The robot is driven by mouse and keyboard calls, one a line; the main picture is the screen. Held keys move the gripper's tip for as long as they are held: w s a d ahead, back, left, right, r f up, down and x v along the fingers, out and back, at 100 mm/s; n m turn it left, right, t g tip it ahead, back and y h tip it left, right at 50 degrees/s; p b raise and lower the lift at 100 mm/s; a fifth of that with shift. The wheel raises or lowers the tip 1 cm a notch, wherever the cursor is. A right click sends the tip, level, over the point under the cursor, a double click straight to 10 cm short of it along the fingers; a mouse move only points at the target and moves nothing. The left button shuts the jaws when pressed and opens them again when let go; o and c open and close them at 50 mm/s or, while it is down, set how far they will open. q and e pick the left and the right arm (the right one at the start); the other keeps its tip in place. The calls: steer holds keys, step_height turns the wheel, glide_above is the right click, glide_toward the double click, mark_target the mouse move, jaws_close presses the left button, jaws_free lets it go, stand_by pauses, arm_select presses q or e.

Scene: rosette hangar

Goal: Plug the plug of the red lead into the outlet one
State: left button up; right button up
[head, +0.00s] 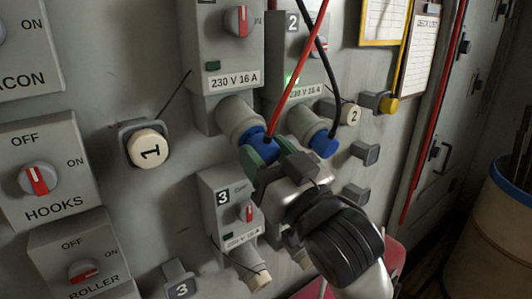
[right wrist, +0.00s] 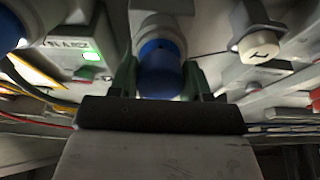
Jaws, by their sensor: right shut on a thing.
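The blue plug of the red lead (head: 250,136) is at the mouth of the grey socket of outlet one (head: 237,115), the upper left box. My right gripper (head: 264,155) is shut on this plug, its green fingers on either side. In the right wrist view the blue plug (right wrist: 160,76) lies between the fingers, in line with the grey socket (right wrist: 157,22). How deep it sits I cannot tell. The red lead (head: 302,73) runs up from it across outlet two. Outlet one's lamp (head: 213,66) is dark, its red switch (head: 237,21) upright. My left gripper is not in view.
Outlet two (head: 291,60) holds another blue plug (head: 324,146) with a black lead, close right of my gripper; its lamp is lit green. Outlet three (head: 221,207) is below. A round cap marked 1 (head: 149,149) hangs left, and a cap marked 2 (head: 350,115) right.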

stand_by(0.3)
steer(key=shift+w+a+r+p, duration=0.15)
steer(key=shift+w+a+p, duration=0.15)
steer(key=shift+w+p, duration=0.15)
steer(key=o, duration=1.3)
steer(key=shift+c, duration=0.2)
